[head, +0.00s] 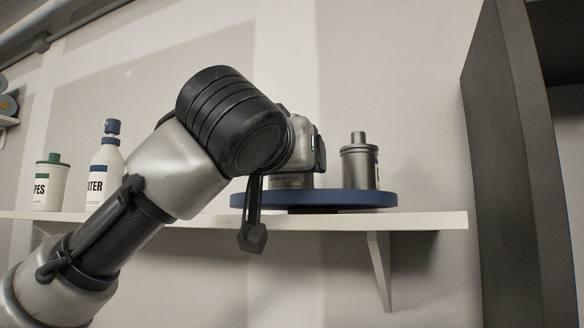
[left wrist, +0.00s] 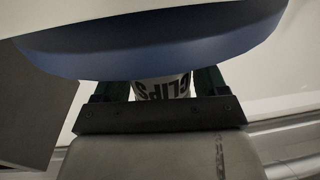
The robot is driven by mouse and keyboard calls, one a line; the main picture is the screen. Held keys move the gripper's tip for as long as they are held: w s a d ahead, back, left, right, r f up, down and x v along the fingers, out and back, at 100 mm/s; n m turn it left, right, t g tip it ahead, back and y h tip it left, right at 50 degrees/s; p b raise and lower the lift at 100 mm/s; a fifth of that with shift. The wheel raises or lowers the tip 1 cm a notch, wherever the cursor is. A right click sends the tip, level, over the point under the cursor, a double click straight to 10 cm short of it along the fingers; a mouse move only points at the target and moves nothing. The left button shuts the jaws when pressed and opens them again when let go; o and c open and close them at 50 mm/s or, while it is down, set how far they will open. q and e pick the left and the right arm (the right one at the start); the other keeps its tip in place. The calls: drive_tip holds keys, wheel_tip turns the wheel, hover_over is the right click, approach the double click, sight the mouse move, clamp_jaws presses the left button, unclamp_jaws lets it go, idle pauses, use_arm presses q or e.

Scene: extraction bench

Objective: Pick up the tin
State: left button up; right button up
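My left gripper, mostly hidden behind my wrist in the head view, is at this object. In the left wrist view a white container marked "CLIPS" (left wrist: 162,87) shows upside down between the two spread fingers of my left gripper (left wrist: 160,90). I cannot tell whether the fingers press on it, or whether it is the same object. My right gripper is not in view.
A grey metal bottle with a narrow neck (head: 359,166) stands close by on the tray's right side. A white "WATER" bottle (head: 105,160) and a green-lidded container (head: 50,185) stand left on the white shelf (head: 430,221). A dark cabinet (head: 510,160) rises at right.

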use_arm(q)
drive_tip(key=c, duration=0.9)
drive_tip(key=shift+r, duration=0.2)
drive_tip(key=shift+r, duration=0.6)
wheel_tip(320, 180, up, 2)
drive_tip(key=shift+r, duration=0.15)
drive_tip(key=s+d+r, duration=0.7)
drive_tip(key=d, duration=0.2)
drive_tip(key=shift+d, duration=0.15)
